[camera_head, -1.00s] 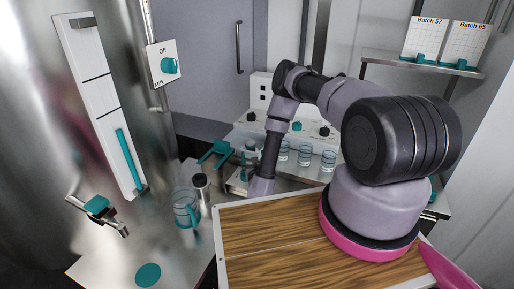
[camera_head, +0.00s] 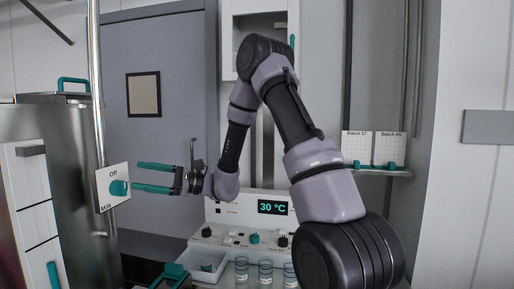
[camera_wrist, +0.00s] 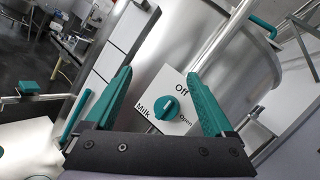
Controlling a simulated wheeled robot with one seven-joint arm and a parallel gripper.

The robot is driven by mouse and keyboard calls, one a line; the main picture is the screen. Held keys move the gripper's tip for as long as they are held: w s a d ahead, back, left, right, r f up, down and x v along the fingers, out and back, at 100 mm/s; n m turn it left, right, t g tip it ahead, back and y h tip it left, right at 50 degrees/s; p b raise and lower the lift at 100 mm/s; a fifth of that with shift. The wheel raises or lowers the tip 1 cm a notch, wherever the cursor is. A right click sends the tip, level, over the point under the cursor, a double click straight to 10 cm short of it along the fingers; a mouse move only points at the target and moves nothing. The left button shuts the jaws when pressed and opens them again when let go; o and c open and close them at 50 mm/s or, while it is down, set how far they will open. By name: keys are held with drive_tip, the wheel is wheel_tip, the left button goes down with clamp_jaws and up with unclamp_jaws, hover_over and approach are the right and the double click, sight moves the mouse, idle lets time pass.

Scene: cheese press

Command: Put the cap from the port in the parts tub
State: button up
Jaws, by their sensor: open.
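My gripper (camera_head: 135,176) is open and empty, pointing left in the head view, with its teal fingers near the dial panel. In the wrist view my gripper (camera_wrist: 160,78) has its fingers wide apart, with the teal knob (camera_wrist: 167,103) visible between them. A teal block on a metal pipe (camera_wrist: 28,88) shows at the left of the wrist view; I cannot tell whether this is the capped port. A white open tub (camera_head: 207,264) stands on the bench, low in the head view; I cannot tell for certain that it is the parts tub.
The dial panel (camera_head: 113,188), marked Off and Milk, is close to my fingertips beside a vertical pipe (camera_head: 95,110). Glass jars (camera_head: 265,272) stand right of the tub, before a control box reading 30 °C (camera_head: 272,207). A batch-card shelf (camera_head: 376,171) is at the right.

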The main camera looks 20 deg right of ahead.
drive_tip(key=s+d+r+n+g+h, duration=0.25)
drive_tip(key=s+n+h, duration=0.2)
drive_tip(key=s, duration=0.35)
drive_tip(key=s+d+r+n+g+h, duration=0.1)
drive_tip(key=s+d+r+n+h, duration=0.15)
drive_tip(key=s+d+h, duration=0.35)
drive_tip(key=s+d+r+t+h, duration=0.1)
drive_tip(key=s+d+t+h, duration=0.1)
drive_tip(key=d, duration=0.3)
drive_tip(key=s+d+r+t+h, duration=0.2)
drive_tip(key=d+t+h, duration=0.1)
drive_tip(key=d, duration=0.3)
drive_tip(key=s+d+r+n+t+h, duration=0.1)
drive_tip(key=s+d+t+h, duration=0.1)
drive_tip(key=d+t+h, duration=0.1)
drive_tip(key=shift+s+d+r+t, duration=0.35)
drive_tip(key=shift+d+t, duration=0.5)
drive_tip(key=shift+d, duration=0.35)
